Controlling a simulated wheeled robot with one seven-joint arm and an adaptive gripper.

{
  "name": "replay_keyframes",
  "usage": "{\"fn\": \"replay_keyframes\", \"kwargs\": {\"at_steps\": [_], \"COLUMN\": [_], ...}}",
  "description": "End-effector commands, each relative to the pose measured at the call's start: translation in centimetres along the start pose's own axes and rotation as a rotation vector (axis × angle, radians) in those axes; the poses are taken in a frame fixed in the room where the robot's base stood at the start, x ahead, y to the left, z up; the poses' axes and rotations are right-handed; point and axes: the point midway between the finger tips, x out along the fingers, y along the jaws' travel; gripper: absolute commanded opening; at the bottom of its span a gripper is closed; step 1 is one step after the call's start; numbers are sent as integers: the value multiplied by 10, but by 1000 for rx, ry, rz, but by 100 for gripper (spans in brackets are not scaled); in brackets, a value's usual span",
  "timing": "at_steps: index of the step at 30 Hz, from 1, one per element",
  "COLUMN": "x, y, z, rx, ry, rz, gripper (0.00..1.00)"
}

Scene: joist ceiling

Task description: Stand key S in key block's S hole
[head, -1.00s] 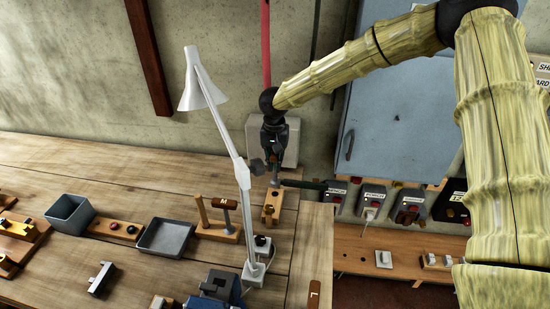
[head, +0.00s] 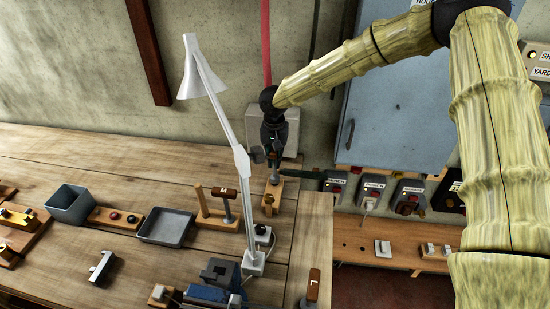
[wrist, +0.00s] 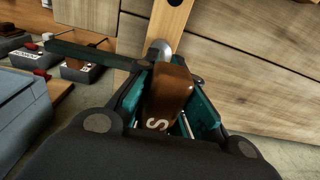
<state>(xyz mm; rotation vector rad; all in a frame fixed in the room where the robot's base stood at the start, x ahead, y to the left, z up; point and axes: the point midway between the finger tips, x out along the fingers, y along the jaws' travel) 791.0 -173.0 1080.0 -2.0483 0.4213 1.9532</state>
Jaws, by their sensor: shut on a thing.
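My gripper (head: 273,158) is shut on key S (wrist: 168,88), gripping its brown handle between teal pads. The white letter S faces the wrist camera. Its grey metal shank (head: 275,178) points down over a narrow pale wooden block (head: 270,209), seemingly the key block. In the wrist view this block (wrist: 165,30) runs away behind the shank, with a dark hole near the top edge. The handle and pads hide the shank's lower end, so I cannot tell whether it is in a hole.
A dark green bar (wrist: 88,53) extends left of the gripper, close to it. The white lamp (head: 246,190) stands just left of the block. Key M (head: 223,192) is in a wooden stand; key L (head: 313,284) is at front. Switch boxes (head: 372,188) are right.

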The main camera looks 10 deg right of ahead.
Motion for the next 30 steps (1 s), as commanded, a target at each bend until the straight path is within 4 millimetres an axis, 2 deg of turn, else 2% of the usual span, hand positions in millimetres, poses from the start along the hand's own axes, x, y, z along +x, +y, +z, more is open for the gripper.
{"fn": "replay_keyframes", "kwargs": {"at_steps": [30], "x": [14], "y": [0], "z": [1], "rx": [0], "ry": [0], "rz": [0], "gripper": [0]}}
